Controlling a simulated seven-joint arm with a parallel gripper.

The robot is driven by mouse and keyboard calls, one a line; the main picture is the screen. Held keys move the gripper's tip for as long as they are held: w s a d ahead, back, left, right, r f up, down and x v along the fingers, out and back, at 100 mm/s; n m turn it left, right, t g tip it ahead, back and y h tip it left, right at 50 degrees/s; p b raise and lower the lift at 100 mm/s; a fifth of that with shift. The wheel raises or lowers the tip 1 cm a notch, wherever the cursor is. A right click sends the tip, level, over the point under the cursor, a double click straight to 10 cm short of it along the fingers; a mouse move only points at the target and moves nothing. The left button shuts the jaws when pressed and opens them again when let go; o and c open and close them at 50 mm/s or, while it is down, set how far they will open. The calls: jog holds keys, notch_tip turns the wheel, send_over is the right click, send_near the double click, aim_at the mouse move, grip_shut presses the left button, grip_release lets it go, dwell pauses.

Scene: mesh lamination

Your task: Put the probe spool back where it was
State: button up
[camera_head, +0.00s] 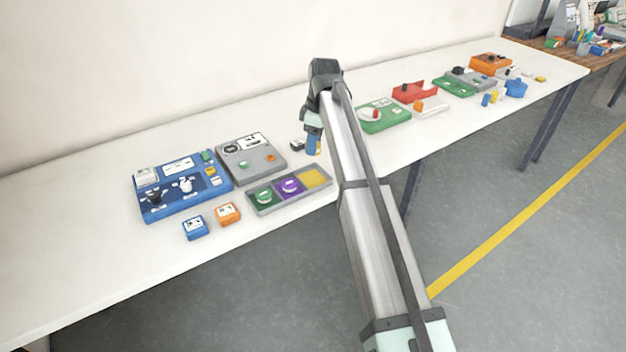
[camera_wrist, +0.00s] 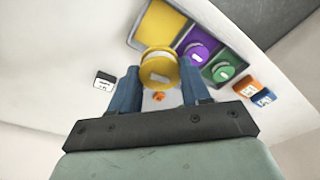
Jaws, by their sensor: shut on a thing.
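My gripper (camera_head: 314,150) is shut on a yellow spool (camera_wrist: 160,68). In the wrist view the spool sits between the blue fingertips, its pale face showing; in the head view it is mostly hidden. A grey tray (camera_head: 290,203) on the table has three coloured compartments. The yellow compartment (camera_head: 313,177) is empty; it also shows in the wrist view (camera_wrist: 161,24), just beyond the held spool. The purple compartment holds a purple spool (camera_head: 291,186) and the green one a green spool (camera_head: 264,196). In the head view my gripper is behind the tray's yellow end.
A grey device (camera_head: 262,164) and a blue device (camera_head: 178,203) stand left of my gripper. A blue block (camera_head: 195,228) and an orange block (camera_head: 228,213) lie in front. A small black-and-white block (camera_head: 297,145) is close to my gripper. A green board (camera_head: 384,118) lies to the right.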

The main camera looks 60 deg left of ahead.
aim_at(312, 179)
jog(key=shift+s+d+n, duration=0.1)
jog(key=shift+n, duration=1)
jog(key=shift+f, duration=5.05)
jog(key=shift+f, duration=0.15)
jog(key=o, duration=0.9)
jog(key=r, duration=0.8)
jog(key=w+r, duration=0.1)
jog(key=r, duration=0.3)
jog(key=shift+w+d+r, duration=0.1)
jog(key=shift+d+r, duration=0.05)
jog(key=shift+d, duration=0.25)
